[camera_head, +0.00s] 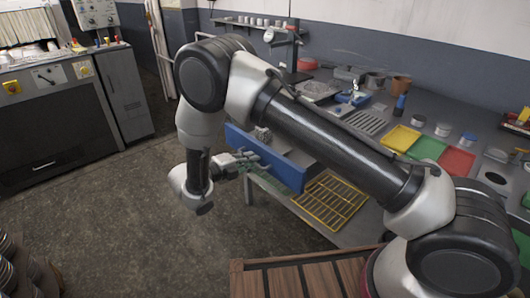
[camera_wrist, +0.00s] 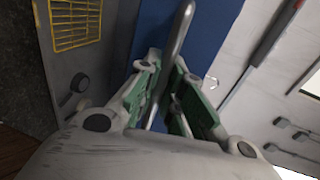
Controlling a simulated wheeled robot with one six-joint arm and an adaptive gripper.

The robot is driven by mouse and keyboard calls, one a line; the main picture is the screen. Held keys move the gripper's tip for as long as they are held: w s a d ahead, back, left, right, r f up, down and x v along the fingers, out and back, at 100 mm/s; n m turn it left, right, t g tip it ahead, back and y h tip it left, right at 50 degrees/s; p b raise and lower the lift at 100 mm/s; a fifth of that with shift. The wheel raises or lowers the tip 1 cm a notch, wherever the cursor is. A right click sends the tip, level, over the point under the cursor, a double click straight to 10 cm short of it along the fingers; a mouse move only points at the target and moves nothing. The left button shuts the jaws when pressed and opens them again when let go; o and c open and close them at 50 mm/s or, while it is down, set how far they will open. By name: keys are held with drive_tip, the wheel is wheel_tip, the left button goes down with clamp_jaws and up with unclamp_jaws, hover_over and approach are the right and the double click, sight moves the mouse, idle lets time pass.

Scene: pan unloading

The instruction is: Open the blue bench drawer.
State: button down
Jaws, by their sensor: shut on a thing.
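The blue drawer front (camera_head: 283,168) is on the near side of the grey bench, partly hidden behind my arm in the head view. A grey lumpy thing (camera_head: 262,133) shows just over its top edge; how far the drawer stands out is hard to tell. In the wrist view the blue face (camera_wrist: 212,35) fills the upper middle, with a grey bar handle (camera_wrist: 181,28) across it. My gripper (camera_wrist: 166,78) is shut on this handle, with the green-padded fingers on either side of it. In the head view my gripper (camera_head: 245,162) reaches the drawer's front from the left.
A yellow wire rack (camera_head: 330,200) lies low to the right of the drawer; it also shows in the wrist view (camera_wrist: 75,22). Yellow, green and red trays (camera_head: 427,148) are on the bench. A slatted wooden surface (camera_head: 300,278) is in front.

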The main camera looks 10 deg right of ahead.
drive_tip(key=shift+f+v, duration=0.2)
drive_tip(key=shift+v, duration=0.7)
drive_tip(key=shift+f+v, duration=0.15)
drive_tip(key=shift+v, duration=0.75)
drive_tip(key=shift+f+v, duration=0.2)
drive_tip(key=shift+v, duration=0.75)
drive_tip(key=shift+s, duration=0.1)
drive_tip(key=c, duration=1.5)
unclamp_jaws()
drive_tip(key=shift+c, duration=0.2)
drive_tip(key=v, duration=1.2)
